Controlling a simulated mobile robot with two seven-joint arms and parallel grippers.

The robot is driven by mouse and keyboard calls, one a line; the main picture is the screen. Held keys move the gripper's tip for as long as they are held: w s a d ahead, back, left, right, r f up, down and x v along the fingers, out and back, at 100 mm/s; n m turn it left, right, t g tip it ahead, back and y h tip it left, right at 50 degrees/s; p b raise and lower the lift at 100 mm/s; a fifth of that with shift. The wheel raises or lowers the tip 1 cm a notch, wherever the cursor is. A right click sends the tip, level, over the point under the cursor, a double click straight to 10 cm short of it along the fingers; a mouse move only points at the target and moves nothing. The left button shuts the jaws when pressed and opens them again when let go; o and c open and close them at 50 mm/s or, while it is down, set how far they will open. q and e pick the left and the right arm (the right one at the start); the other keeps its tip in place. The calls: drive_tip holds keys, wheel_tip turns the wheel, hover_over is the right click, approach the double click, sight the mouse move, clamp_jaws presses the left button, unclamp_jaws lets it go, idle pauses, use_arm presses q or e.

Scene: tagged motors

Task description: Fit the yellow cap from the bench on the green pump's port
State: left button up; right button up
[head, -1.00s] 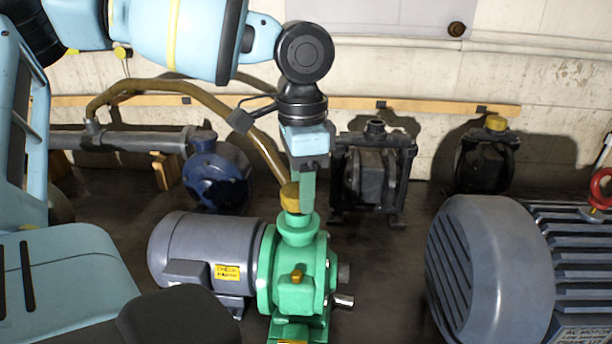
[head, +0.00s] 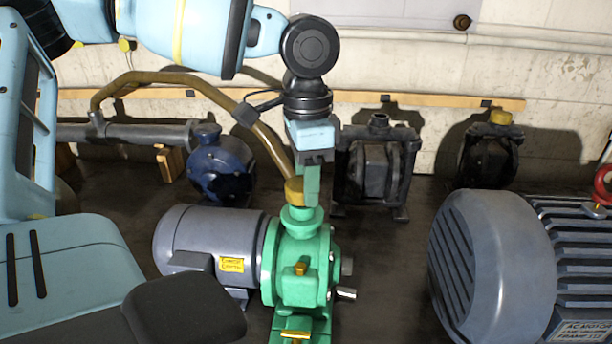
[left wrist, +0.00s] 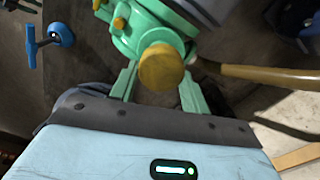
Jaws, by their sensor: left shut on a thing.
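My left gripper (head: 303,188) points straight down over the green pump (head: 298,265). Its green fingers are shut on the yellow cap (head: 293,191). The cap is at the top of the pump's upright port (head: 301,214), with no clear gap in the head view. I cannot tell whether it is seated. In the left wrist view the cap (left wrist: 161,67) lies between the two fingers (left wrist: 158,92) and hides the port opening. My right gripper is not in view.
A grey motor (head: 205,240) adjoins the pump on the left. A large blue-grey motor (head: 490,265) stands at right. Behind are a blue pump (head: 222,170), a dark pump (head: 375,170) and another dark pump with a yellow cap (head: 500,118). A brown hose (head: 235,108) curves down behind the gripper.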

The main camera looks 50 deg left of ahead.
use_arm(q)
drive_tip(key=shift+f, duration=0.7)
drive_tip(key=shift+f, duration=0.45)
drive_tip(key=shift+f+b, duration=0.3)
drive_tip(key=shift+f, duration=0.05)
drive_tip(key=shift+f, duration=0.1)
drive_tip(key=o, duration=1)
